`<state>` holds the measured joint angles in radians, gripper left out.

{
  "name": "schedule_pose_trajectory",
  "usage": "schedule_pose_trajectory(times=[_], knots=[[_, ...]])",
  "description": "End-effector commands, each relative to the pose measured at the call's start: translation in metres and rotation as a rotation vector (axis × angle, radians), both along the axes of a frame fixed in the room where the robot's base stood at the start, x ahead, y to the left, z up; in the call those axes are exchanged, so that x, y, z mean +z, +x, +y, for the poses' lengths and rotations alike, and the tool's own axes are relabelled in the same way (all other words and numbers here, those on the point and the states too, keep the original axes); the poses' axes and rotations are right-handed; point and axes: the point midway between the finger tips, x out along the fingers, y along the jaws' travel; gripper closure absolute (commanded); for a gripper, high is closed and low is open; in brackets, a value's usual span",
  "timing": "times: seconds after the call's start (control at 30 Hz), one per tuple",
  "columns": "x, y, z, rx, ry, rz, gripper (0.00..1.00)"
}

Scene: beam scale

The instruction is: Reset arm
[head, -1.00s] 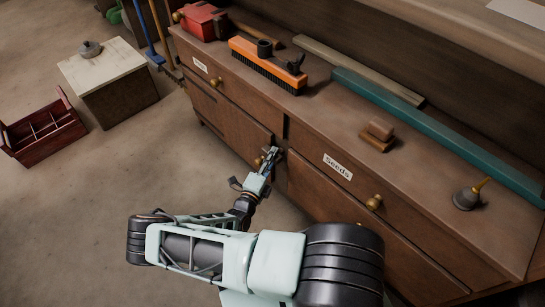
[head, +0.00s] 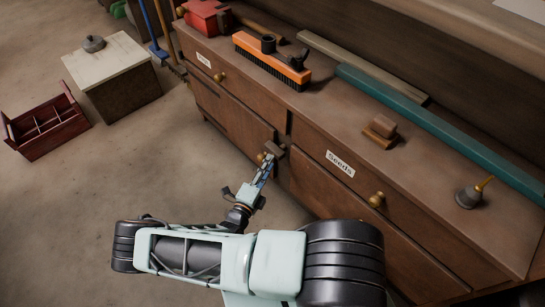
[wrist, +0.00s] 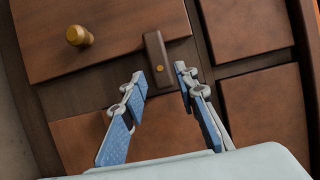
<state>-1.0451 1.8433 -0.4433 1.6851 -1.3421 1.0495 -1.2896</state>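My gripper (head: 267,164) is in front of the cabinet, near the middle of its front. In the wrist view my gripper (wrist: 160,76) has its two blue-padded fingers apart with nothing between them. Just beyond the fingertips is a small wooden turning latch (wrist: 157,59) with a brass pin, standing nearly upright and slightly tilted in the picture. The latch also shows in the head view (head: 274,149). A brass knob (wrist: 79,36) sits on the door panel to the left of the latch. The fingers look clear of the latch, though the exact gap is hard to judge.
The wooden cabinet (head: 330,200) has a "Seeds" drawer with a brass knob (head: 376,200). On its top lie an orange brush (head: 271,62), a red box (head: 207,17) and a teal bar (head: 440,130). A red caddy (head: 45,128) and a crate (head: 112,80) stand left on open floor.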

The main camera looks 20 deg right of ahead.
Motion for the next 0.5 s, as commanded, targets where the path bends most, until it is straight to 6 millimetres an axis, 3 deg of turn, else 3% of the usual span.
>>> schedule_pose_trajectory(times=[0.13,0.5], knots=[[0.0,-0.0084,0.0087,0.0,0.001,0.001,0.72],[-0.0001,-0.0097,0.0098,0.0,0.0,0.0,0.72]])
